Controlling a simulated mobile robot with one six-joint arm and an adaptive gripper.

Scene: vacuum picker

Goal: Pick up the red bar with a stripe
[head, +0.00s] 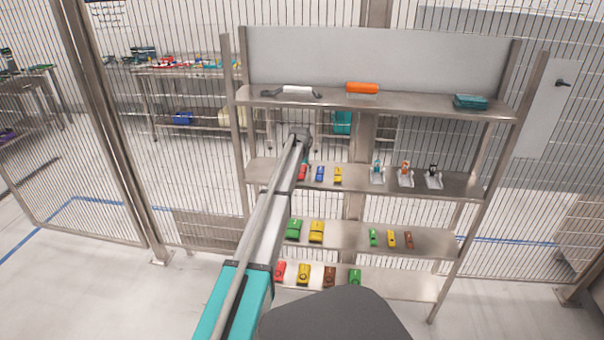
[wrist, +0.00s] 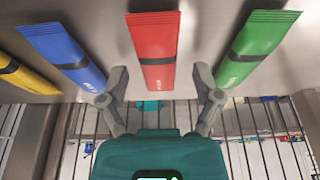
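The red bar (wrist: 153,50) has a dark stripe across its middle and lies on a metal shelf, in the upper middle of the wrist view. In the head view the red bar (head: 302,174) shows on the second shelf from the top, partly hidden by my arm. My gripper (wrist: 161,76) is open and empty. Its fingers are on either side of the red bar's near end in the wrist view; I cannot tell how far apart in depth they are.
A blue bar (wrist: 62,54) and a yellow bar (wrist: 28,74) lie to the left of the red bar in the wrist view, a green bar (wrist: 256,48) to the right. Three small figures (head: 405,174) stand farther right on that shelf in the head view. The shelf above (head: 420,103) overhangs.

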